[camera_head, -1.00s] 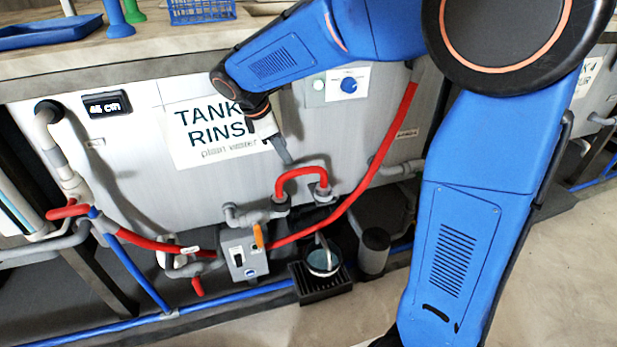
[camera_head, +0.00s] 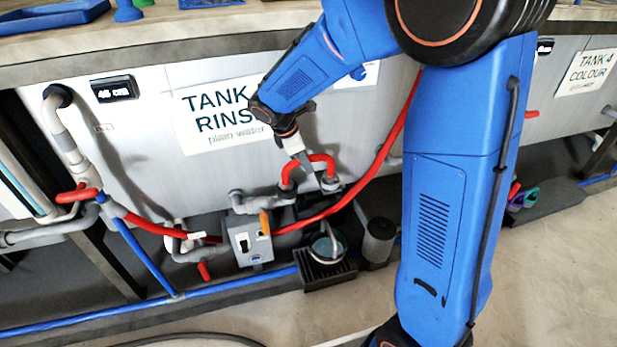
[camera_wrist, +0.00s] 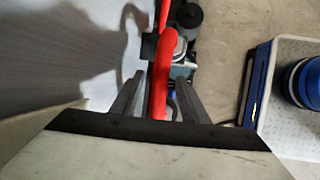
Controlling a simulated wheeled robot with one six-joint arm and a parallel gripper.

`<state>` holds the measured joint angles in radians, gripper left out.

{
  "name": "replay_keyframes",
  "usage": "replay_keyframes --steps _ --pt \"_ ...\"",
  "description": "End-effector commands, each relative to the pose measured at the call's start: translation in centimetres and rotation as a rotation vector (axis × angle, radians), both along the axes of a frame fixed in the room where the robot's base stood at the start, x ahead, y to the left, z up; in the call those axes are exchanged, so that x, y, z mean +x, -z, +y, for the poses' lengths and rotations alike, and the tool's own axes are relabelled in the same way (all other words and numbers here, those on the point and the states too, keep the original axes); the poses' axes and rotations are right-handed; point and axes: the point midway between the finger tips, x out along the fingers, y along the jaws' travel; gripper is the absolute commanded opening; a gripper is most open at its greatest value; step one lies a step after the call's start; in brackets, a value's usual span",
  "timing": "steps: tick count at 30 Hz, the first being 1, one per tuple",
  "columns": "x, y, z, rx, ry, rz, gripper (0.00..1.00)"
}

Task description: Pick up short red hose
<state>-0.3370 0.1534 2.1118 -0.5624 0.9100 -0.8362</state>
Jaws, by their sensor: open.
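The short red hose (camera_head: 324,159) arches between two grey pipe fittings low on the front of the rinse tank. My gripper (camera_head: 304,164) is in front of the arch and hides part of its middle. In the wrist view, a red hose (camera_wrist: 159,95) runs between the two open fingers of my gripper (camera_wrist: 159,98). That view does not show whether the fingers touch it.
A grey box (camera_head: 249,240) with an orange lever, a bucket (camera_head: 327,248) on a black grate and a dark cylinder (camera_head: 379,240) stand below. A blue pipe (camera_head: 219,288) runs along the floor.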

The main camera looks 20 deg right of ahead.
Motion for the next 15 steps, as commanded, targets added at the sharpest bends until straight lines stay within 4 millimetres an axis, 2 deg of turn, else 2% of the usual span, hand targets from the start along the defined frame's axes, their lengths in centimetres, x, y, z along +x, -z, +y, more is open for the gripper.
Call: replay_keyframes --steps 9,15 --pt "0.6 3.5 -1.9 -0.001 0.001 0.003 0.41" --pt "0.8 4.3 -2.2 0.000 0.000 0.001 0.41"
